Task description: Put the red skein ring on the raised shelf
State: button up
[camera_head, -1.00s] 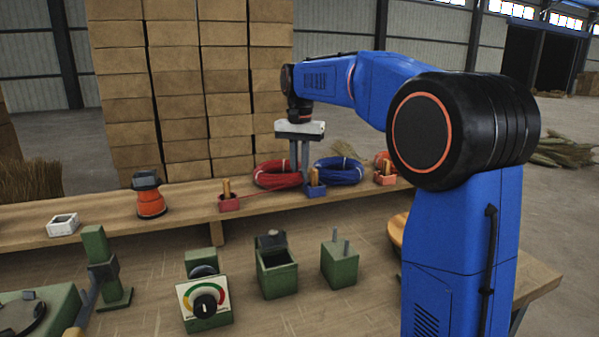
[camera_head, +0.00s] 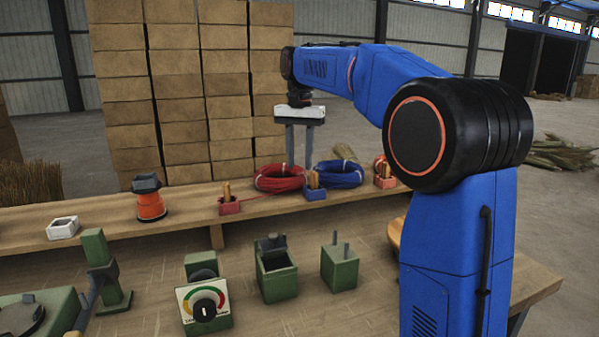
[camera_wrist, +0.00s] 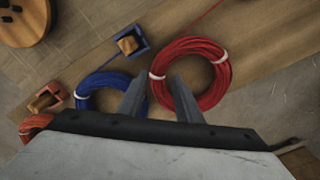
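The red skein ring (camera_head: 268,181) lies flat on the raised wooden shelf (camera_head: 110,225) along the back of the workbench. It also shows in the wrist view (camera_wrist: 216,88), with a pale tie on each side. My gripper (camera_head: 299,163) is above the shelf, between the red ring and a blue skein ring (camera_head: 340,178). In the wrist view its two fingers (camera_wrist: 158,79) are apart with nothing held between them. The left side of the red ring shows behind the gap and the right finger.
An orange device (camera_head: 150,204) and a white box (camera_head: 62,228) stand further left. Green fixtures (camera_head: 275,270) stand on the lower bench.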

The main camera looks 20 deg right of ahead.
notch_tip(320, 180, up, 7)
dwell(0.3)
dwell(0.5)
